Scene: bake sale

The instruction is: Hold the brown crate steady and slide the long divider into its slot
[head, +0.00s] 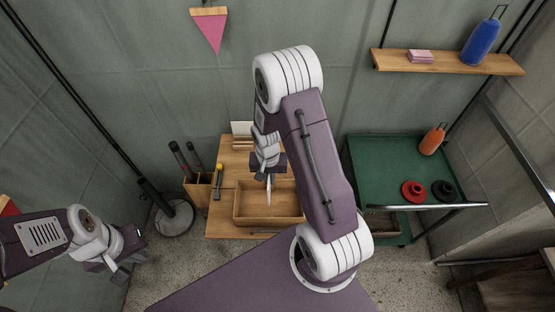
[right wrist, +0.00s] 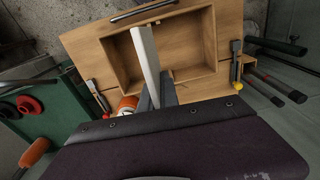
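The brown crate (head: 240,222) is an open wooden box on the wooden table, and its inside shows in the right wrist view (right wrist: 208,38). My right gripper (head: 268,172) is above the crate, shut on the long divider (head: 269,190), a pale narrow strip. In the right wrist view the divider (right wrist: 145,55) runs from my fingers across the crate's opening, near one end wall. I cannot tell whether it sits in a slot. My left gripper (head: 128,256) is away at the left, apart from the crate, with its fingers spread and empty.
A tool holder (head: 198,192) with dark-handled tools and a yellow-topped tool (head: 218,182) stand left of the crate. A green cart (head: 385,165) with red and black round items and an orange bottle (head: 432,140) stands at right. My right arm hides part of the table.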

